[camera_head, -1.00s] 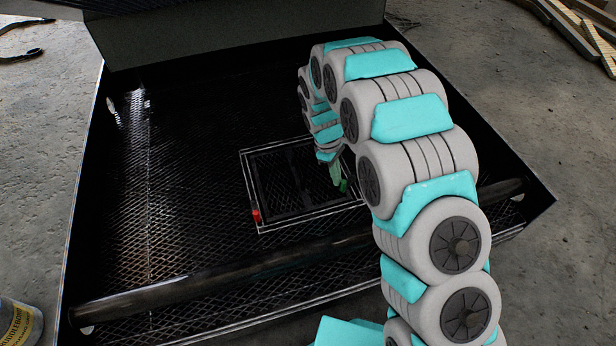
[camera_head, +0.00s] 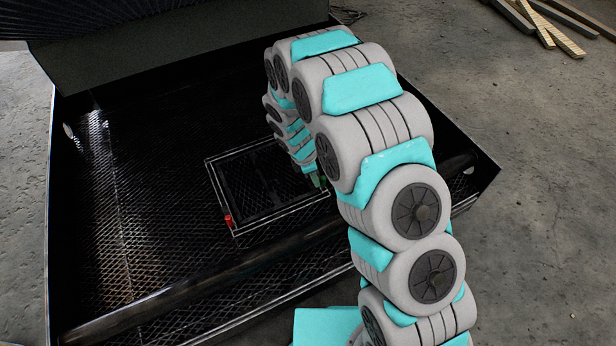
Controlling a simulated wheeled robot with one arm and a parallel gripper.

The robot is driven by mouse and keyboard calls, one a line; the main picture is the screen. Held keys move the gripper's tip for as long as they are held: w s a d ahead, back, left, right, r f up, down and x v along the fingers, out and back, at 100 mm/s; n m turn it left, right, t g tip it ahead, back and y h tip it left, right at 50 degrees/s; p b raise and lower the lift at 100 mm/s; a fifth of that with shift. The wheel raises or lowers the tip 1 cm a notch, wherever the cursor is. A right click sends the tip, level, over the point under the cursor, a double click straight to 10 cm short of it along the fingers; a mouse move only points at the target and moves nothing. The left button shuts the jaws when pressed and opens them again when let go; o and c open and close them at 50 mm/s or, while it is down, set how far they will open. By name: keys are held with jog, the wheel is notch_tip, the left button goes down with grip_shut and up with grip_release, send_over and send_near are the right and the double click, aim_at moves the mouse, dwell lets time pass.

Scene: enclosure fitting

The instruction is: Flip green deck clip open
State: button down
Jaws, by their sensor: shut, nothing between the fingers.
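The green deck clip (camera_head: 323,181) sits at the right edge of the framed panel in the mesh deck. Only a small part of it shows beside my arm, and I cannot tell its angle. My gripper (camera_head: 315,180) is down at that same edge, at or right beside the green clip. It is shut with nothing held. Its fingertips are small and partly hidden, so contact with the clip is unclear. A red clip (camera_head: 229,221) stands at the left front edge of the panel frame (camera_head: 222,193).
The panel lies in a black mesh tray (camera_head: 150,240) with raised walls. A dark round bar (camera_head: 190,291) crosses its front. A grey lid panel (camera_head: 200,45) rises at the back. Wooden planks (camera_head: 540,25) lie on the concrete floor at the upper right.

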jog(key=shift+d, duration=0.25)
dwell(0.6)
jog(key=a, duration=0.1)
jog(key=s+a, duration=0.2)
jog(key=a, duration=0.1)
jog(key=shift+r, duration=0.35)
jog(key=v, duration=0.9)
jog(key=shift+s+d+r, duration=0.15)
jog(key=shift+s+r, duration=0.05)
